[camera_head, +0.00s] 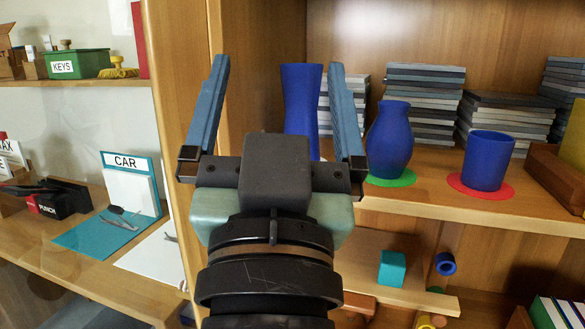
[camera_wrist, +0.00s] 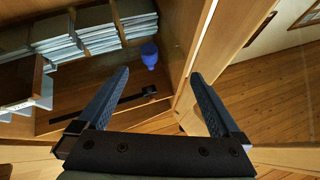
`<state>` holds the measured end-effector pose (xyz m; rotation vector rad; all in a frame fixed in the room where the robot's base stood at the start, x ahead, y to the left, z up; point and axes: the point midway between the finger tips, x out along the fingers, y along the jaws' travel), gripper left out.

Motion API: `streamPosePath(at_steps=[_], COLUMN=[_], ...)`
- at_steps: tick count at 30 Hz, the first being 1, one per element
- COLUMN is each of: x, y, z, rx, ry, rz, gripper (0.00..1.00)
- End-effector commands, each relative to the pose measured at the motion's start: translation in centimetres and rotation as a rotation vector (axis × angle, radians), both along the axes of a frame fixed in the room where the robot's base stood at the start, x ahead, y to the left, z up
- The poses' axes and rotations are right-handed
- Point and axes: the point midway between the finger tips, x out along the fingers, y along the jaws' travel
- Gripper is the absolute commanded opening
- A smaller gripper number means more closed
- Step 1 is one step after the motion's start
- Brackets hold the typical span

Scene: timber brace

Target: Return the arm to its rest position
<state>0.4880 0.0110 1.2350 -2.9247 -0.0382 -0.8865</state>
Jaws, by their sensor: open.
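My gripper (camera_head: 272,115) is open and empty, raised in front of the shelf unit with its two blue fingers wide apart. In the wrist view, my gripper (camera_wrist: 158,105) also shows open, with nothing between its fingers. A tall blue vase (camera_head: 301,100) shows behind the gap between the fingers, farther back on the shelf. I see no contact between it and my gripper. My arm fills the lower middle of the head view and hides part of the shelf behind it.
A round blue vase (camera_head: 391,140) stands on a green disc and a blue cup (camera_head: 488,160) on a red disc, right of my gripper. An upright wooden panel (camera_head: 192,110) stands close at left. A teal cube (camera_head: 392,268) sits on a lower board.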

Motion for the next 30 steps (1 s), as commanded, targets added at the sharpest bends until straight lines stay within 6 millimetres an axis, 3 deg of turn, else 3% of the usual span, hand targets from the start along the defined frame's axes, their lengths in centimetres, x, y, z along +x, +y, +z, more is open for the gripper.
streamPosePath(at_steps=[1, 3, 6, 18, 24, 30], x=[-2.5, -5.9, -4.9, -4.8, -4.7, -4.7], y=[-0.8, -1.4, -1.1, -1.0, -1.0, -1.0], z=[3.2, 7.1, 11.3, 23.4, 28.0, 29.7], rx=[-0.032, -0.077, -0.072, -0.070, -0.070, -0.070], ry=[-0.118, -0.268, -0.231, -0.225, -0.223, -0.223], rz=[-0.029, -0.072, -0.060, -0.056, -0.056, -0.056], gripper=[1.00, 1.00, 1.00, 1.00, 1.00, 1.00])
